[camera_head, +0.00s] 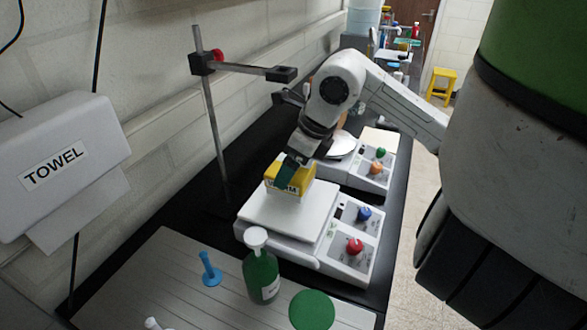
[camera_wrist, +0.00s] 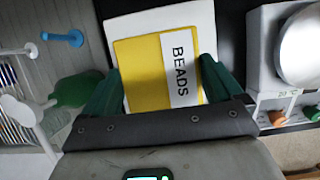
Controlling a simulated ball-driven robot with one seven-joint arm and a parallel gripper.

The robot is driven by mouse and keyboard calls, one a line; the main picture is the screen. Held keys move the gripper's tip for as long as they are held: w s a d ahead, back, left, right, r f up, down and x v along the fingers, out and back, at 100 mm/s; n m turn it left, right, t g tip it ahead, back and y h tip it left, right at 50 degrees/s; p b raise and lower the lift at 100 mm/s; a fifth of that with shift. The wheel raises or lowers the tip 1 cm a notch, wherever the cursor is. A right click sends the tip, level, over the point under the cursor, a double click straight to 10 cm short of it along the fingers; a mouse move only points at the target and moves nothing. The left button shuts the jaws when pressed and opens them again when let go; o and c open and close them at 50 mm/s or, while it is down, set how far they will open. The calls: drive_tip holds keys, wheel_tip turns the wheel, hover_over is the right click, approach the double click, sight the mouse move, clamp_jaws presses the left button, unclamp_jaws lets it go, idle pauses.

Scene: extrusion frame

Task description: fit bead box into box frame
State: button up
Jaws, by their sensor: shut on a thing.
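The bead box (camera_head: 302,172) is yellow with a white label and sits over the back part of a white scale plate (camera_head: 283,216). In the wrist view the bead box (camera_wrist: 143,72) shows its yellow face and the word BEADS. My gripper (camera_head: 287,174) reaches down from above, its dark green fingers on opposite sides of the box. In the wrist view my gripper (camera_wrist: 160,68) is shut on the box. I cannot tell whether the box touches the plate. I cannot make out a box frame in either view.
A clamp stand (camera_head: 212,120) rises left of the scale. A green bottle (camera_head: 261,276), a blue stand (camera_head: 210,270) and a green disc (camera_head: 311,310) are in front on a grey grooved surface (camera_head: 150,270). A second scale (camera_head: 343,146) stands behind.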

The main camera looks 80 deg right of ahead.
wheel_tip(320, 180, down, 3)
drive_tip(key=shift+r+p, duration=0.15)
drive_tip(key=shift+p, duration=0.5)
drive_tip(key=shift+f, duration=0.4)
drive_tip(key=shift+f+b, duration=0.15)
drive_tip(key=shift+b, duration=0.15)
drive_tip(key=o, duration=1)
drive_tip(key=shift+c, duration=0.2)
